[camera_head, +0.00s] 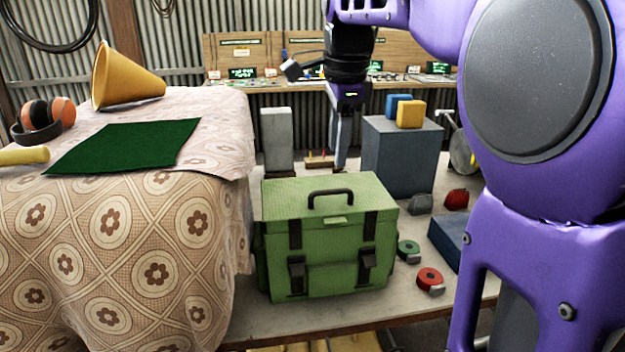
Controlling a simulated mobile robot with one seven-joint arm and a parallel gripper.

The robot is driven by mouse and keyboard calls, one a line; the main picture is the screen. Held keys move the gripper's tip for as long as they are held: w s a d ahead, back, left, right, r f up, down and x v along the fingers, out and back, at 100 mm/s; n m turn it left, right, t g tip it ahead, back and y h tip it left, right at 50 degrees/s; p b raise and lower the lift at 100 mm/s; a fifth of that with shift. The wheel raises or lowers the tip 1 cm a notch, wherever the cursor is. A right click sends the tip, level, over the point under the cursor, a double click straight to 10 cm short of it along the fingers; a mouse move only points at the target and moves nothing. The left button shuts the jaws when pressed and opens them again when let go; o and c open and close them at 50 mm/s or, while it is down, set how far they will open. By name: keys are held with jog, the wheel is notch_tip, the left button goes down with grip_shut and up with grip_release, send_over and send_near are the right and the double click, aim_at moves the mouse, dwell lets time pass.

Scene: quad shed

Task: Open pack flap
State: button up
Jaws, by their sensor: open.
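A green pack (324,240) stands upright on the low wooden platform, near the middle of the view. Its lid looks closed, with a dark carry handle (331,197) on top and dark straps with buckles down the front. My gripper (340,163) hangs pointing down beyond the pack's back edge, above and behind its lid in the picture. It appears apart from the pack and holds nothing that I can see. Its fingers are small and seen from the side, and the pack's back side is hidden.
A cloth-covered table (155,265) stands close on the left, bearing a yellow cone (125,80), a green mat (125,146) and earmuffs (46,117). A grey box (402,160) and tape rolls (429,279) stand right of the pack. My arm fills the right side.

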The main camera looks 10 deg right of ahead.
aim_at(334, 190)
jog(key=f, duration=0.2)
jog(key=w+f+b, duration=0.1)
jog(key=f, duration=0.5)
jog(key=shift+w+f, duration=0.15)
jog(key=shift+w, duration=0.15)
grip_shut()
dwell(1.0)
